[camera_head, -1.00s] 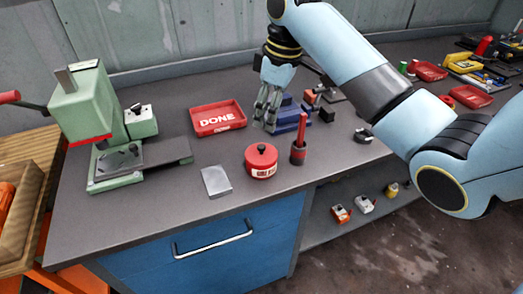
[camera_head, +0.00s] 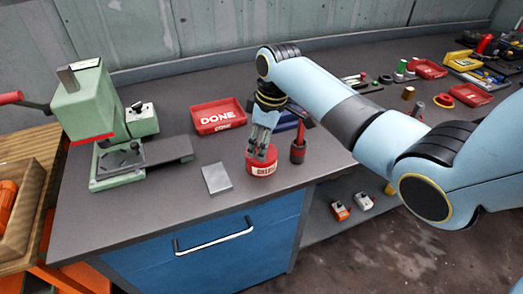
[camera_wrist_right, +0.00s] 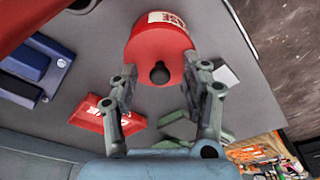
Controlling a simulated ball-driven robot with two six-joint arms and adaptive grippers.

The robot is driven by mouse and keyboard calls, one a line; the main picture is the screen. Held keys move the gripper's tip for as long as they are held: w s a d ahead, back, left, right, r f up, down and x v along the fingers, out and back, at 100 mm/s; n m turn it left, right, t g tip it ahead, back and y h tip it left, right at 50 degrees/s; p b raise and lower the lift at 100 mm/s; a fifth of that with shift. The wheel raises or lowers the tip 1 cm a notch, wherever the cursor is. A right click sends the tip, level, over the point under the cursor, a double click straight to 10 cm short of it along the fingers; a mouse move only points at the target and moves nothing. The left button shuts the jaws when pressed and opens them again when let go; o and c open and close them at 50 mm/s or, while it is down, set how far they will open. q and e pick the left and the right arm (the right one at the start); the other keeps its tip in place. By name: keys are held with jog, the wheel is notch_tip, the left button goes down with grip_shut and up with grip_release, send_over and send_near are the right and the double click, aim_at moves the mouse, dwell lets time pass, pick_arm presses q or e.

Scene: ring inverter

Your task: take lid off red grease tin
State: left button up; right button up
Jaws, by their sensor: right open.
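The red grease tin (camera_head: 262,168) stands on the grey bench near its front edge, with a white label on its side. Its red lid (camera_wrist_right: 158,48) with a dark knob (camera_wrist_right: 159,73) shows in the right wrist view, and the lid is on the tin. My right gripper (camera_head: 262,157) is directly over the tin, pointing down. In the right wrist view its open fingers (camera_wrist_right: 160,88) are on either side of the knob, apart from it. In the head view the gripper hides much of the lid. My left gripper is not in view.
A grey plate (camera_head: 216,178) lies to the left. The red DONE tray (camera_head: 218,117) is behind, and a green press (camera_head: 100,120) stands at the left. Blue blocks (camera_wrist_right: 35,65) lie near the gripper.

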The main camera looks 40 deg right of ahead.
jog(key=shift+c, duration=0.4)
grip_shut()
